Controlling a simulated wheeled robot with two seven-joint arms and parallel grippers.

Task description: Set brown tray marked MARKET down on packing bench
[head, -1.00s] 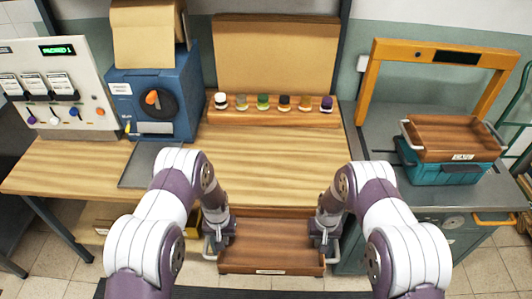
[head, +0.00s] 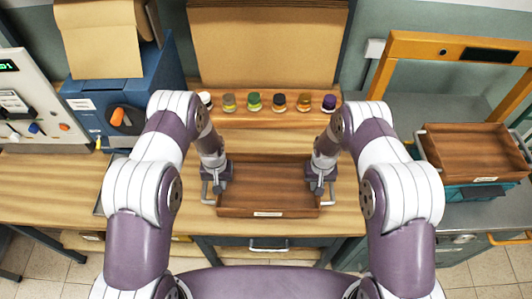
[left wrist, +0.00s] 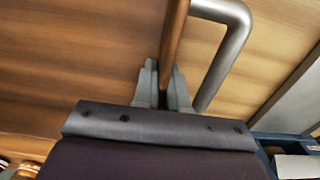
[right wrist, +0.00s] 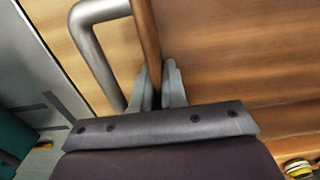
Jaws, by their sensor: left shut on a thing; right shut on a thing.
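The brown wooden tray (head: 268,213) is over the packing bench (head: 190,215), level, with a small white label on its front wall too small to read. It looks empty. My left gripper (head: 216,186) is shut on its left side wall; in the left wrist view the fingers (left wrist: 166,88) straddle the wall beside the metal handle. My right gripper (head: 319,184) is shut on its right side wall, beside the other handle (right wrist: 92,50). Whether the tray's bottom touches the bench top cannot be told.
A rack of several small jars (head: 267,118) stands behind the tray. A blue machine (head: 118,92) is at the left. At the right, another brown tray (head: 470,150) sits on a teal crate below an orange frame (head: 450,45). Bare bench lies left of the tray.

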